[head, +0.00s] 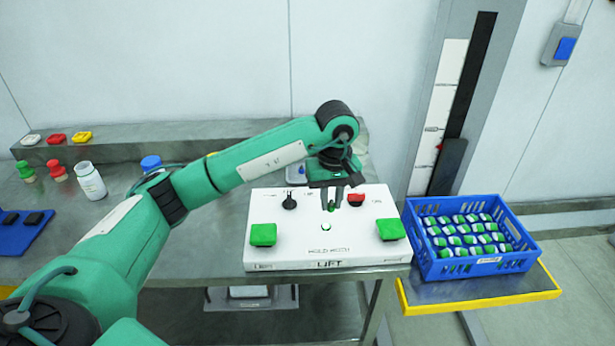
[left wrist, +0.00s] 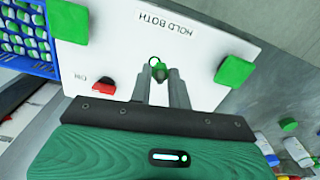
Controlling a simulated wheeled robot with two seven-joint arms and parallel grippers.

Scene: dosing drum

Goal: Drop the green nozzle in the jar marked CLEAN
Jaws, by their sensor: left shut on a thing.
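My left gripper (head: 335,206) is over the white control box, its fingers pointing down. It is shut on the small green nozzle (left wrist: 160,73), which shows between the fingertips in the left wrist view. In the head view the nozzle (head: 331,206) is partly hidden by the fingers. A white open-topped jar (head: 91,184) with a label stands on the bench at the left, far from the gripper. The label is too small to read, so I cannot tell if it says CLEAN. My right gripper is not in view.
The white control box (head: 325,250) has two green buttons, a black knob and a red switch. A blue crate (head: 475,266) of green-and-white items stands at the right. Red and green stoppers (head: 57,172) and a blue-topped container (head: 151,162) are near the jar.

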